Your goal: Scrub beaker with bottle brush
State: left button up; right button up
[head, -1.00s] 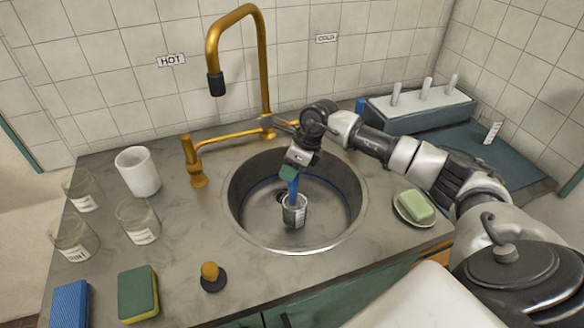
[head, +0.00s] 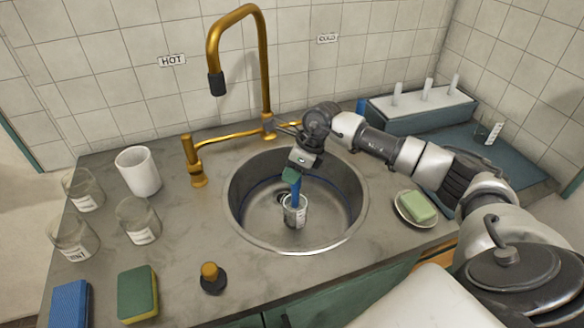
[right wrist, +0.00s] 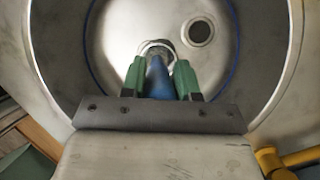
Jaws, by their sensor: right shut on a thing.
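A glass beaker with a white label (head: 295,214) stands in the round steel sink (head: 333,236), near the drain. My right gripper (head: 292,175) is above it, shut on the blue handle of the bottle brush (head: 296,190). The brush points down and its lower end is inside the beaker's mouth; the bristles are hidden. In the right wrist view the green fingers (right wrist: 160,80) clasp the blue handle (right wrist: 157,80), with the beaker rim (right wrist: 155,46) just beyond. My left gripper is not in view.
Three glass beakers (head: 138,220) and a white cup (head: 138,172) stand left of the sink. A gold faucet (head: 262,70) rises behind it. Sponges (head: 138,294), a black-and-gold stopper (head: 211,278) and a soap dish (head: 402,212) lie around. A peg rack (head: 420,108) stands at back right.

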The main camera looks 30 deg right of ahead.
jog(key=shift+w+d+r+p, duration=0.15)
jog(key=shift+r+p, duration=1.35)
jog(key=shift+r, duration=1.05)
jog(key=shift+w+d+r+p, duration=0.1)
jog(key=shift+r+p, duration=1.4)
jog(key=shift+r, duration=1)
jog(key=shift+r+p, duration=0.55)
jog(key=shift+r, duration=0.45)
